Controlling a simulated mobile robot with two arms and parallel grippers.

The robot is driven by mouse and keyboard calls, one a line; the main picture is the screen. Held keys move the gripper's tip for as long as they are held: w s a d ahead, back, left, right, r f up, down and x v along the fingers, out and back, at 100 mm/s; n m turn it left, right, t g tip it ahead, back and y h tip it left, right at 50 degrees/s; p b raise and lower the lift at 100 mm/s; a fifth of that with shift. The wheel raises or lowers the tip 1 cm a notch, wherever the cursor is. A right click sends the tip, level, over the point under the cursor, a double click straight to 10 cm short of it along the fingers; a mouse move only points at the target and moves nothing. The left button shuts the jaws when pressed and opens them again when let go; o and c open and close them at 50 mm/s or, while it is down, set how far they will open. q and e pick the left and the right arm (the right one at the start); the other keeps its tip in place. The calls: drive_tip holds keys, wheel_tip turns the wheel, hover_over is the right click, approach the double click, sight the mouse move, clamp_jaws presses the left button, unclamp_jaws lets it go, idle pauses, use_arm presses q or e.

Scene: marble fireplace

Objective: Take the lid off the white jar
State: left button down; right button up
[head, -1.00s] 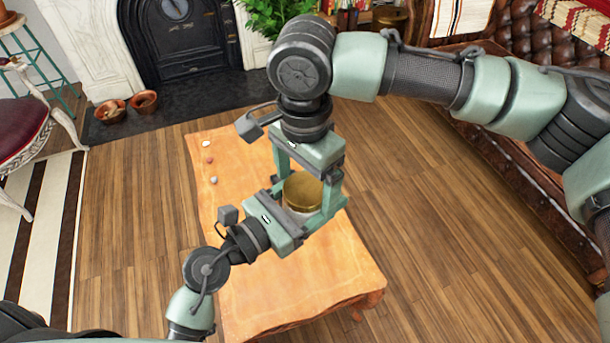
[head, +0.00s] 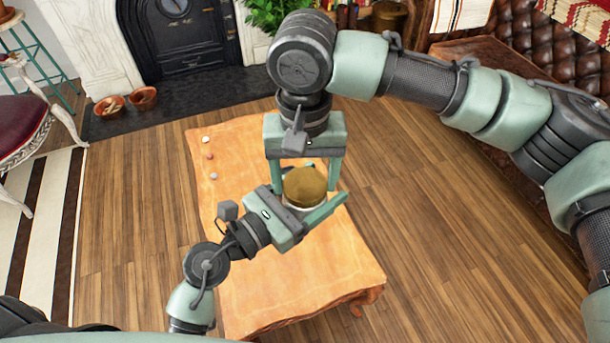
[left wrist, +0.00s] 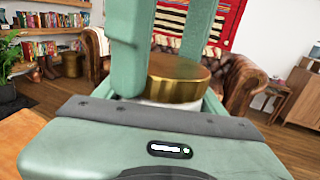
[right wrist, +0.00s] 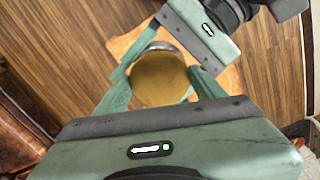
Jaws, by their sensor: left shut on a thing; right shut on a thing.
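The white jar (head: 290,206) stands over the orange table, mostly hidden by the grippers. Its round gold lid (head: 305,186) sits at its top; I cannot tell whether there is a gap under it. A strip of white jar (left wrist: 160,102) shows below the lid (left wrist: 178,78) in the left wrist view. My left gripper (head: 312,207) is shut around the jar's body from the lower left. My right gripper (head: 305,178) comes down from above and is shut on the lid, with one finger on each side. The right wrist view shows the lid (right wrist: 160,80) between its fingers.
The orange table (head: 275,290) has free room at its front. Several small pale and reddish things, one of them a reddish piece (head: 209,156), lie along its left edge. A brown leather sofa (head: 520,45) stands at the right. Two bowls (head: 143,98) sit by the fireplace.

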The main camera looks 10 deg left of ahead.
drive_tip(key=o, duration=1.5)
drive_tip(key=shift+o, duration=0.2)
drive_tip(key=shift+a+r, duration=0.1)
drive_tip(key=shift+r, duration=0.05)
wheel_tip(320, 180, up, 4)
drive_tip(key=shift+r, duration=0.15)
drive_tip(key=shift+c, duration=0.2)
wheel_tip(320, 180, up, 2)
drive_tip(key=m, duration=0.3)
drive_tip(key=shift+w, duration=0.1)
drive_tip(key=shift+r+m, duration=0.55)
drive_tip(key=shift+m, duration=0.45)
drive_tip(key=shift+f, duration=0.2)
wheel_tip(320, 180, down, 7)
drive_tip(key=shift+f, duration=0.2)
